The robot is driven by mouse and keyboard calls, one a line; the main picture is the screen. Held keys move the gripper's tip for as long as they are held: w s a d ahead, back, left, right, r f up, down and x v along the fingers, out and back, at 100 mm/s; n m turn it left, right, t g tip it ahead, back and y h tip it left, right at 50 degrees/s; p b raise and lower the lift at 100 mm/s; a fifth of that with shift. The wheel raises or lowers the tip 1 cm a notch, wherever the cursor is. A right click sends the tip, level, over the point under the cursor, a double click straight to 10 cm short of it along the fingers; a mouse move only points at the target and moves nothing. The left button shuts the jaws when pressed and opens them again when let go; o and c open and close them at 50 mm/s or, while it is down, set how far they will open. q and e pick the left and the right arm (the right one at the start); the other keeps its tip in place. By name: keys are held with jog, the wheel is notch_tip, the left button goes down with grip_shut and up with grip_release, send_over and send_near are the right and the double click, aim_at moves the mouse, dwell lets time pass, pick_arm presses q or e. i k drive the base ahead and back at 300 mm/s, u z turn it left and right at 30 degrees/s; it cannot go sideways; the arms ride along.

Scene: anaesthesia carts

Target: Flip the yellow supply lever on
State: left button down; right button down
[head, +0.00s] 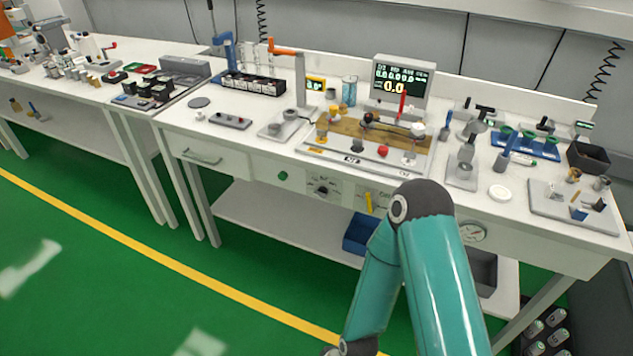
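The yellow supply lever (368,201) is on the front panel below the bench top, right of a dark rotary knob (322,187). It stands nearly upright, with its top tilted slightly left. Small lettering beside it is too small to read. One of my teal arms rises in the foreground, its elbow just right of the lever, and bends back down out of the picture. Neither gripper is in view.
A blue bin (359,234) is on the lower shelf. Instruments and a display (402,82) crowd the bench top. The green floor in front is clear.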

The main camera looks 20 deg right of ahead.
aim_at(371, 207)
jog(key=z, duration=0.1)
jog(key=i, duration=1.1)
jog(key=z, duration=0.5)
